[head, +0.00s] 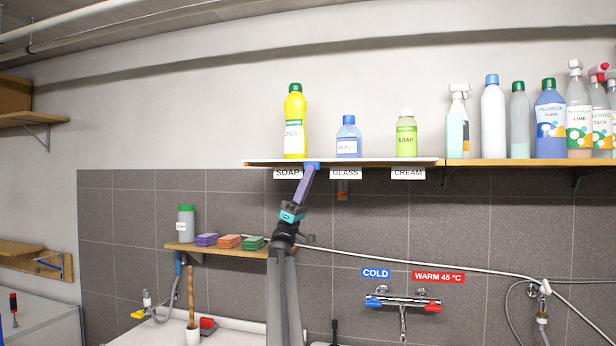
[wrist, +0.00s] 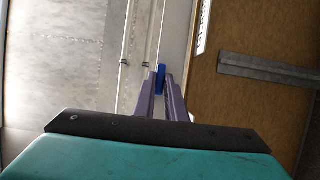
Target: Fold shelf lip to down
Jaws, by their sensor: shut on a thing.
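The shelf lip (head: 380,161) shows as a thin pale strip along the front of the left part of the long wooden shelf. In the wrist view it is a light band (wrist: 177,40) beside the brown shelf underside (wrist: 240,100). A blue tab (head: 313,165) sits on the lip's edge between the SOAP and GLASS labels. My gripper (head: 310,170) reaches up from below, its purple fingers shut on this tab. The wrist view shows the blue tab (wrist: 160,78) between the fingertips. The lip's exact angle is hard to tell.
Several bottles crowd the shelf's right part. A small shelf (head: 225,249) with sponges is lower left. A mixer tap (head: 402,302) is lower right.

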